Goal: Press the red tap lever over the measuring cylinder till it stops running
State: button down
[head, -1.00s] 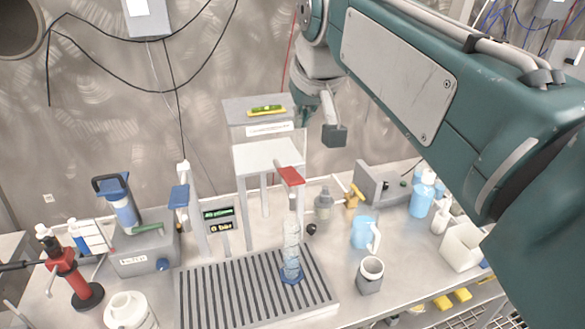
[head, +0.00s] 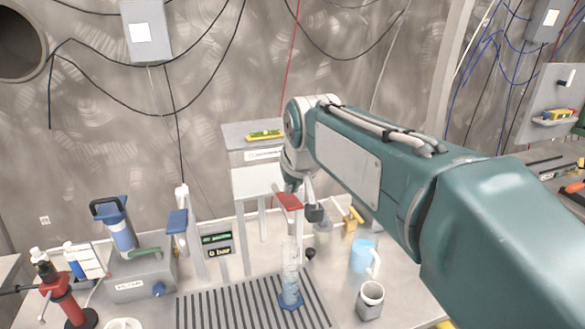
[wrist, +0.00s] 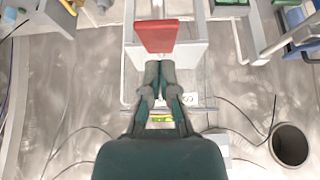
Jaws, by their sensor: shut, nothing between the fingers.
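The red tap lever (head: 288,201) juts out above the clear measuring cylinder (head: 290,268), which stands upright on its blue base on the slotted drain grid (head: 240,306). My gripper (head: 292,186) is just behind the lever in the head view, partly hidden by it and my wrist. In the wrist view my gripper (wrist: 160,66) has its fingers together and empty. The tips are right by the lever's edge (wrist: 157,36); I cannot tell whether they touch it. The cylinder holds clear liquid, but its level and any running stream are too small to tell.
A white-topped stand (head: 258,183) rises behind the lever. A blue-handled device (head: 125,240) and a display panel (head: 217,246) stand to the left.

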jog(key=shift+s+f, duration=0.2)
jog(key=shift+f, duration=0.6)
